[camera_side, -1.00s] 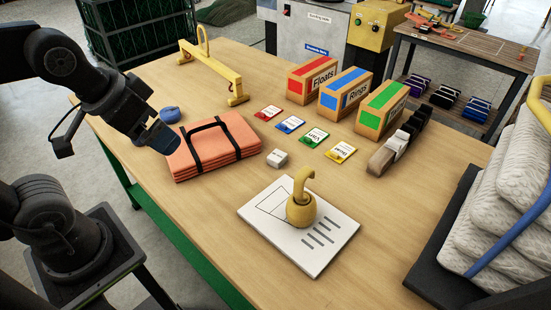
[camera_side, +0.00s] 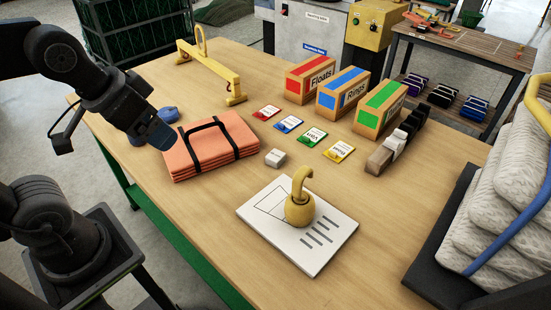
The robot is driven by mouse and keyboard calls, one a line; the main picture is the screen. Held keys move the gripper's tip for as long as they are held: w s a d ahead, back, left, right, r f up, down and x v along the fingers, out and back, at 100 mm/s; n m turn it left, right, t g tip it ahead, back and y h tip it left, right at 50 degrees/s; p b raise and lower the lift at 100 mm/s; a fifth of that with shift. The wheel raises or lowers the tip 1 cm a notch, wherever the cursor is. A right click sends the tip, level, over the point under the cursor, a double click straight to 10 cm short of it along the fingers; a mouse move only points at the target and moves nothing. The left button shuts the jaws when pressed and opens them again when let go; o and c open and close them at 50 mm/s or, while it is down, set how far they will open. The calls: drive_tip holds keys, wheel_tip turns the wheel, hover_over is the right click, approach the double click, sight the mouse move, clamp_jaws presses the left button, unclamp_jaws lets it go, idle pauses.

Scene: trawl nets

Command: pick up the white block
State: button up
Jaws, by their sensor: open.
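A small white block (camera_side: 275,157) with faint dark print on it lies on the wooden table, right of the folded orange bundle and behind the white clipboard-like sheet. A whitish piece (camera_side: 396,144) also shows in a row of brown, white and black pieces at the right. My gripper (camera_side: 162,137) is open above the left end of the orange bundle, well left of the small white block and apart from it. The fingers are dark and small in this view, and nothing shows between them.
The orange bundle (camera_side: 211,151) lies between my gripper and the small block. A white sheet (camera_side: 330,246) bears a yellow hooked weight (camera_side: 299,209). Cards and boxes labelled Floats (camera_side: 309,81) and Rings (camera_side: 341,96) stand behind. The table's front left is clear.

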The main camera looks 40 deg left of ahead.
drive_tip(key=w+r+m+g, duration=0.2)
drive_tip(key=w+m, duration=0.3)
drive_tip(key=w, duration=0.5)
drive_tip(key=m+g, duration=0.4)
drive_tip(key=m, duration=0.7)
hover_over(281, 157)
wheel_tip(281, 157, down, 25)
drive_tip(key=shift+s+f, duration=0.1)
drive_tip(key=shift+f, duration=3.2)
drive_tip(key=c, duration=1)
